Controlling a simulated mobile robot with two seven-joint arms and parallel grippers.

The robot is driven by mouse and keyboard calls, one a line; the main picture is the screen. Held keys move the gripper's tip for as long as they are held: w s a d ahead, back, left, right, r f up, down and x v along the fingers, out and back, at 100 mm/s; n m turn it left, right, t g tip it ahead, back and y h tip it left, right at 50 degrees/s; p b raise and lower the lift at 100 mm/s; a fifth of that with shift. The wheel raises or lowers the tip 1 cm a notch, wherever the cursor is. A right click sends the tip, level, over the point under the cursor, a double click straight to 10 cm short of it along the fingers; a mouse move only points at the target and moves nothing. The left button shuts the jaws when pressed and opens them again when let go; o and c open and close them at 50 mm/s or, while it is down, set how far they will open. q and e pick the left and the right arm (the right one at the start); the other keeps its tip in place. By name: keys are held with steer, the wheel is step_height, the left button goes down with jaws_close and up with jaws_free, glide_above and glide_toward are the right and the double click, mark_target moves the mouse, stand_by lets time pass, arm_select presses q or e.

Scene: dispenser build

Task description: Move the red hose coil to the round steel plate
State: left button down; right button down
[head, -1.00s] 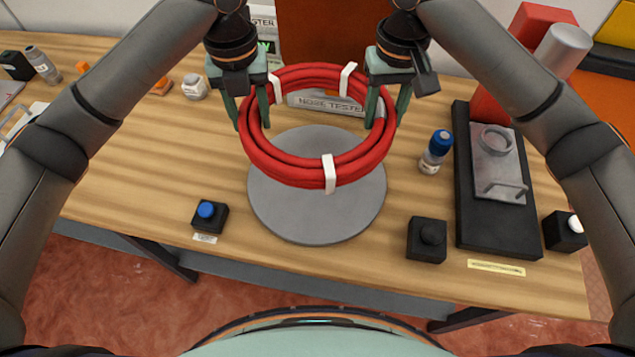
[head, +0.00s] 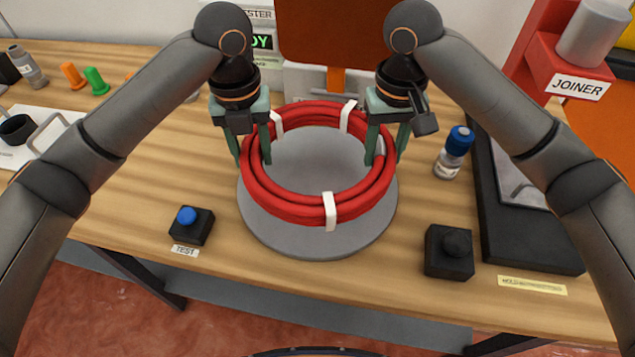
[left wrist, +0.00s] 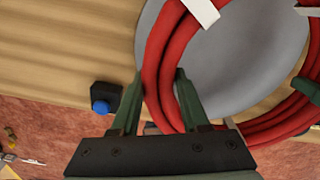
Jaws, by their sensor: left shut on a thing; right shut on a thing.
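The red hose coil (head: 285,204), tied with white bands, is over the round steel plate (head: 312,247) in the head view. The coil looks level and very close to the plate; I cannot tell whether it touches. My left gripper (head: 253,158) is shut on the coil's left side, and my right gripper (head: 384,158) is shut on its right side. In the left wrist view the fingers of my left gripper (left wrist: 184,85) straddle the hose coil (left wrist: 158,55), with the grey plate (left wrist: 240,50) beyond it.
A black box with a blue button (head: 187,216) is left of the plate, and a black box with a black knob (head: 451,250) is to the right. A blue-capped bottle (head: 454,152) stands right of the coil. The red joiner (head: 572,72) is at the far right.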

arm_select(q)
steer(key=shift+f, duration=0.15)
arm_select(e)
steer(key=shift+f, duration=0.1)
